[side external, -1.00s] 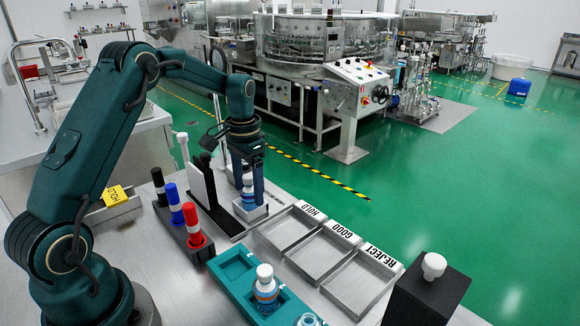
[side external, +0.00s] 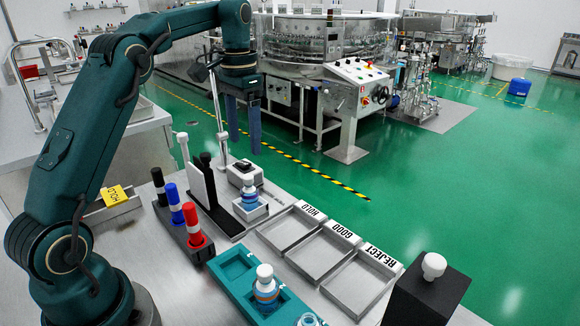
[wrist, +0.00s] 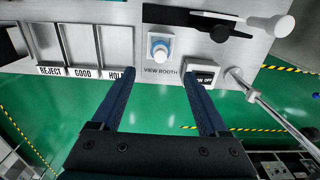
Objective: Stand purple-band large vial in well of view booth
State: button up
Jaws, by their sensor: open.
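A vial (side external: 249,190) with a blue body stands upright in the pale square well (side external: 251,213) of the view booth. Its band colour is too small to tell. In the wrist view the same vial (wrist: 159,46) shows from above inside the well (wrist: 150,57), beside the VIEW BOOTH lettering. My gripper (side external: 244,146) is open and empty, well above the vial and apart from it. In the wrist view the fingers of my gripper (wrist: 159,80) are spread with nothing between them.
A teal tray (side external: 233,264) at the front holds a white-capped vial (side external: 265,282) and another at the picture's bottom edge. HOLD, GOOD and REJECT trays (side external: 316,252) look empty. A rack with black, blue and red markers (side external: 194,228) stands left of the booth.

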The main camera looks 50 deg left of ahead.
jog(key=s+d+r+t, duration=0.4)
jog(key=s+d, duration=0.7)
jog(key=s+d+f+t, duration=0.1)
jog(key=s+d+f, duration=0.2)
jog(key=s+f, duration=0.2)
jog(key=shift+s+t, duration=0.3)
jog(key=shift+s, duration=0.5)
